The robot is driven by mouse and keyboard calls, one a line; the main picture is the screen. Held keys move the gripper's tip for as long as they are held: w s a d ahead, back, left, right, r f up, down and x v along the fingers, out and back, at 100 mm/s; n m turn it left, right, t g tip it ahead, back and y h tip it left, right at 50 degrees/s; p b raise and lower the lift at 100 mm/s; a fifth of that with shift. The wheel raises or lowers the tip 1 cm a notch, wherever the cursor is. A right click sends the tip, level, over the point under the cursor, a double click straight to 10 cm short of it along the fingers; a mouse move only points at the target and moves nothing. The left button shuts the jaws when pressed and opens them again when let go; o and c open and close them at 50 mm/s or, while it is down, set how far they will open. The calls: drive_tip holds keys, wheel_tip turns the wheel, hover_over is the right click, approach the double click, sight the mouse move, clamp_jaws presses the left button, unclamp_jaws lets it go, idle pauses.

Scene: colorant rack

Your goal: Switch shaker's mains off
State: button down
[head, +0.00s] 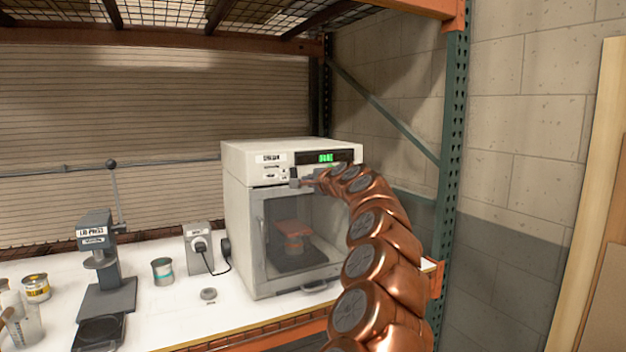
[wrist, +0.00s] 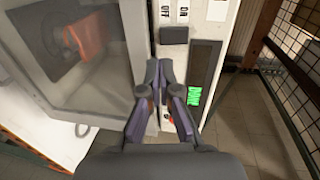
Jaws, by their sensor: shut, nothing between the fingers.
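The shaker (head: 237,220) is a white box with a glazed door on the bench, its green display (head: 326,157) lit. An orange clamp (head: 293,229) shows through the shut door. In the wrist view a dark grey block (wrist: 174,34), which looks like a rocker switch, sits on the front panel beside small lettering (wrist: 182,12) that seems to read on and off. The display also shows there (wrist: 194,96). My gripper (head: 297,180) is shut and empty at the panel; its fingertips (wrist: 161,66) point towards the block. I cannot tell whether they touch the panel.
A grey socket box (head: 198,240) with a plug and black cable stands left of the shaker. A green rack post (head: 452,150) rises at the right, near my arm.

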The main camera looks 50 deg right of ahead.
sight(294, 174)
drive_tip(key=shift+p+x, duration=1.05)
drive_tip(key=shift+x, duration=1.75)
